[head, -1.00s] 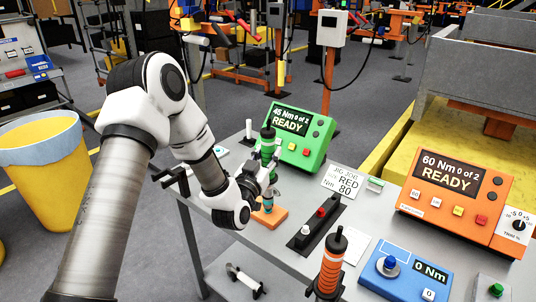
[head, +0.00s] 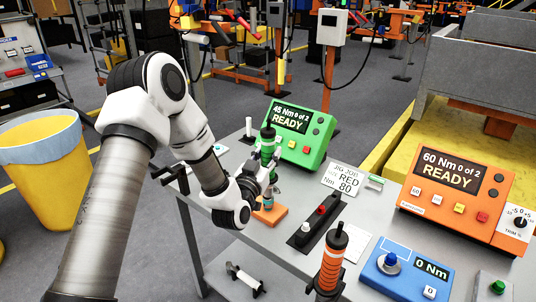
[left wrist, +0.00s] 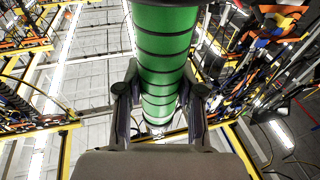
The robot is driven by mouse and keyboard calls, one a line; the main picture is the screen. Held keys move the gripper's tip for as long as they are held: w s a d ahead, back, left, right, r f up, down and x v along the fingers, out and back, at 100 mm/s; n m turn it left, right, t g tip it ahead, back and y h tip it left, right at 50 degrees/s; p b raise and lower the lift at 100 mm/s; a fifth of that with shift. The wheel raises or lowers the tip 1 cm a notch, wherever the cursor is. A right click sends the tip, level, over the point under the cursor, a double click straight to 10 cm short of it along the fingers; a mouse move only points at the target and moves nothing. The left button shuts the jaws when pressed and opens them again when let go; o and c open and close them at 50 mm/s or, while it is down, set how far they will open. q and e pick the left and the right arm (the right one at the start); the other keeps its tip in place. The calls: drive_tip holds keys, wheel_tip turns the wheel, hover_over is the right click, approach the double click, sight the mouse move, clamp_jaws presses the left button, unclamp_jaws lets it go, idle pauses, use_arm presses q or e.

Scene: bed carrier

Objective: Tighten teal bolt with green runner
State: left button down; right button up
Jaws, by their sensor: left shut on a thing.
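The green runner (head: 267,154), an upright banded cylinder with a dark top, stands over the small orange block (head: 271,215) at the back left of the grey table. My left gripper (head: 266,181) is shut on it. In the left wrist view the green runner (left wrist: 162,45) runs between the two fingers (left wrist: 160,98). A teal piece (head: 267,199), seemingly the teal bolt, shows below the gripper, just above the orange block. The contact between runner and bolt is too small to tell. The green controller (head: 297,136) reads 45 Nm, 0 of 2, READY. My right gripper is not in view.
An orange-banded runner (head: 331,262) stands at the front. A dark strip with buttons (head: 318,222), a sign reading RED 80 (head: 343,179), an orange controller (head: 455,188) and a blue 0 Nm box (head: 410,274) occupy the table. A yellow bin (head: 45,185) stands left.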

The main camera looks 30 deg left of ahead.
sight(265, 136)
use_arm(q)
drive_tip(key=shift+s+d+f, duration=0.1)
drive_tip(key=shift+f, duration=0.3)
idle(1.3)
drive_tip(key=shift+w+r+p, duration=0.2)
drive_tip(key=shift+r+p, duration=0.2)
drive_tip(key=shift+r, duration=0.35)
drive_tip(key=shift+r+p, duration=1.9)
drive_tip(key=shift+r, duration=1.05)
